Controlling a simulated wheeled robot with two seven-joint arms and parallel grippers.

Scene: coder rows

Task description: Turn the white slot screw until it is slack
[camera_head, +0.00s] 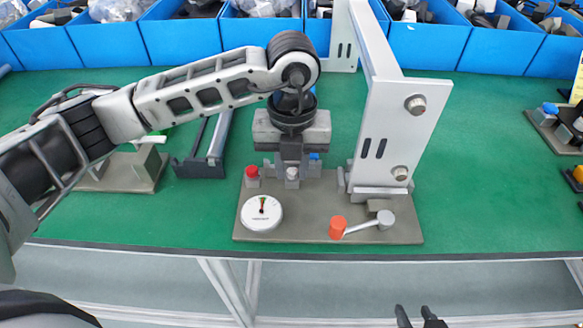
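The white slot screw (292,173) stands in a row between a red-topped screw (252,172) and a blue-topped screw (314,156) on a grey-brown base plate (300,231). My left gripper (291,165) points down right at the white screw, from above and behind it. Its fingertips are small and merge with the grey parts there, so I cannot tell whether they grip the screw. The screw's slot is too small to make out. My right gripper (416,314) shows only its dark fingertips at the bottom edge, apart and empty, in front of the table.
A round white gauge (262,213) and a lever with an orange-red knob (338,227) sit at the plate's front. A tall light-grey frame (391,130) rises at its right. Blue bins (440,48) line the back.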

